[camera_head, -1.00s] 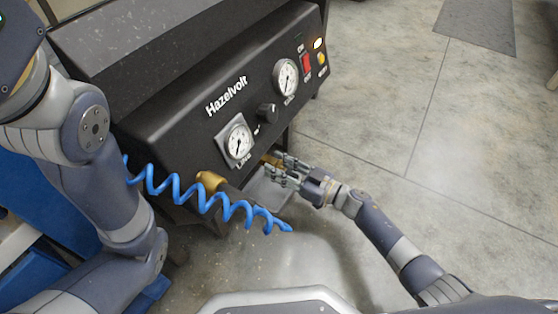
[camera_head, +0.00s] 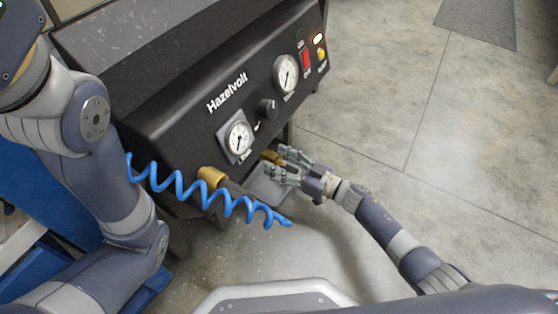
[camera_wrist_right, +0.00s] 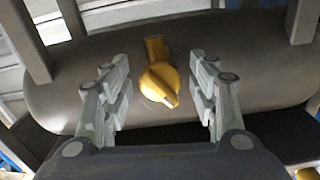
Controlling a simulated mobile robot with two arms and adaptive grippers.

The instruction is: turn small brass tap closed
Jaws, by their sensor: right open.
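The small brass tap (camera_wrist_right: 160,82) sits on the side of a grey rounded tank in the right wrist view. Its lever ridge runs slightly diagonally and a short brass stem rises behind it. In the head view the tap (camera_head: 272,157) shows partly below the black panel. My right gripper (camera_wrist_right: 161,88) is open, its fingers on either side of the tap and apart from it. In the head view my right gripper (camera_head: 279,166) reaches in below the panel from the right. My left arm is at the left edge; its gripper is out of view.
The black Hazelvolt machine (camera_head: 215,125) carries two gauges, a black knob (camera_head: 268,108), a red switch (camera_head: 306,60) and a lit lamp. A blue coiled hose (camera_head: 205,195) hangs from a larger brass fitting (camera_head: 210,177) left of my right gripper. Open floor lies to the right.

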